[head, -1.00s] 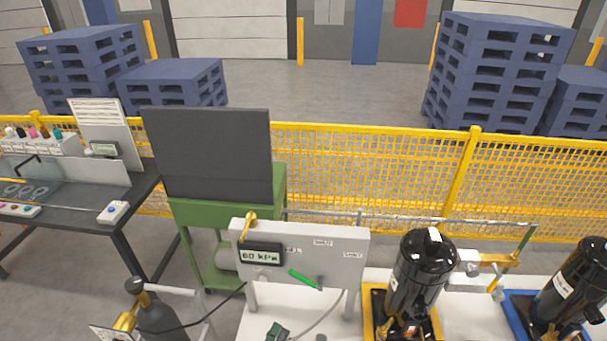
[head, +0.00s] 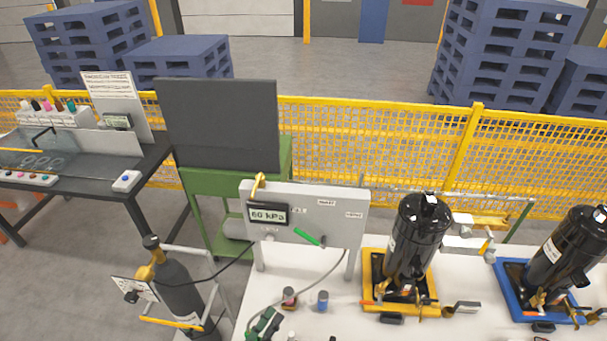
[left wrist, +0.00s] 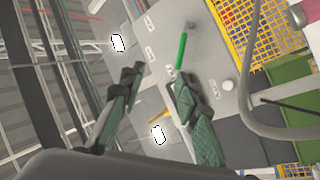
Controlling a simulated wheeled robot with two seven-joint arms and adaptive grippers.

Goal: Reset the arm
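My left gripper (head: 265,323) shows only as a small green and black part at the bottom edge of the head view, in front of the grey panel (head: 338,237). In the left wrist view its two green-padded fingers (left wrist: 157,76) stand apart with nothing between them. The panel fills the background there, with its green lever (left wrist: 181,51) just beyond the fingertips. The head view shows the lever (head: 307,236) slanting down to the right, beside a gauge (head: 267,213) that seems to read 60 kPa. My right gripper is not in view.
Two black compressors stand right of the panel, one in a yellow tray (head: 371,270), one in a blue tray (head: 512,297). Small red and blue cylinders (head: 322,301) stand below the panel. A dark gas bottle (head: 180,290) is at left. A yellow mesh fence (head: 370,140) runs behind.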

